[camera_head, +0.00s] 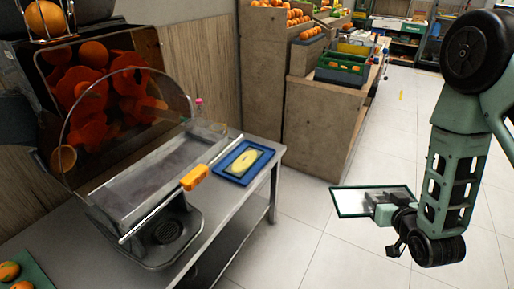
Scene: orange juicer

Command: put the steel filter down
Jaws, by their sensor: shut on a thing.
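The steel filter (349,203) is a flat, shiny rectangular sheet with a dark rim. My gripper (379,207) is shut on its near right part and holds it about level in the air, over the open floor. The filter is to the right of the steel table (262,157) and apart from it. The fingertips are small in this view, and the filter's underside is hidden.
The orange juicer (105,95) stands on the table at left, with a round clear cover and an orange-handled bar (195,177) across its front. A blue tray (228,171) with a yellow sponge (244,161) lies near the table's right end. Wooden crates (320,120) stand behind.

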